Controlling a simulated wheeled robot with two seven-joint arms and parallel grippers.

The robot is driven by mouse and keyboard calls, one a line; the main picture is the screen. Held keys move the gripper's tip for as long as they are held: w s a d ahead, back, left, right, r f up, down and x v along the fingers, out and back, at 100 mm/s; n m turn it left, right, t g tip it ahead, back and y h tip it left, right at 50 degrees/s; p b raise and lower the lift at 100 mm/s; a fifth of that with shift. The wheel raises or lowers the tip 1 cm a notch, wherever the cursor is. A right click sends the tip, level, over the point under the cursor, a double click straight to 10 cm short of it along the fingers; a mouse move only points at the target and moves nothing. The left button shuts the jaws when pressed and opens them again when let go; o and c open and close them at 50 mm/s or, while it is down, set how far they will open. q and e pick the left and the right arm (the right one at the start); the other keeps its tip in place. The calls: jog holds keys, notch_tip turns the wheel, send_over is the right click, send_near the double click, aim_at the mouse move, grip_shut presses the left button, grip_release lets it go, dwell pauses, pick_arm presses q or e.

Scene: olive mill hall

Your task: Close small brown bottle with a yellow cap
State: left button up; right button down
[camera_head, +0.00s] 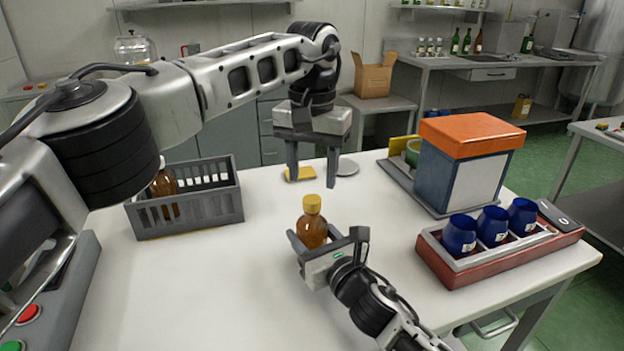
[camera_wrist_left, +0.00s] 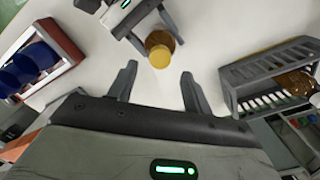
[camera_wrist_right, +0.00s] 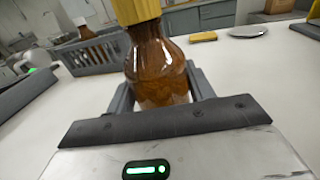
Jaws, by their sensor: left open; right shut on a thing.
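The small brown bottle (camera_head: 313,234) stands upright near the middle of the white table, with its yellow cap (camera_head: 312,203) on top. My right gripper (camera_head: 318,243) is shut around the bottle's body; the right wrist view shows the brown glass (camera_wrist_right: 157,70) between its fingers. My left gripper (camera_head: 312,182) is open, fingers pointing down, above and behind the bottle. In the left wrist view, the cap (camera_wrist_left: 160,57) shows just beyond the gap between the open fingers (camera_wrist_left: 158,74), apart from them. How tightly the cap sits cannot be told.
A grey crate (camera_head: 190,212) with another brown bottle (camera_head: 163,190) stands at the left. A red tray (camera_head: 500,262) with three blue vessels and an orange-lidded box (camera_head: 463,165) are at the right. A yellow block (camera_head: 299,173) and silver disc (camera_head: 347,167) lie behind.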

pick_arm(q)
jog(key=shift+c, duration=0.3)
jog(key=n, duration=0.4)
jog(key=shift+r, duration=0.15)
jog(key=n, duration=0.5)
jog(key=shift+r, duration=0.2)
jog(key=n, duration=0.5)
jog(key=shift+r, duration=0.25)
jog(key=n, duration=0.5)
jog(key=shift+r, duration=0.2)
jog(key=n, duration=0.5)
jog(key=shift+r, duration=0.2)
jog(key=n, duration=0.5)
jog(key=shift+r, duration=0.2)
jog(key=n, duration=0.4)
jog(key=shift+r+n, duration=0.15)
jog(key=shift+n, duration=0.25)
jog(key=n, duration=0.5)
jog(key=shift+r+n, duration=0.2)
jog(key=shift+n, duration=0.2)
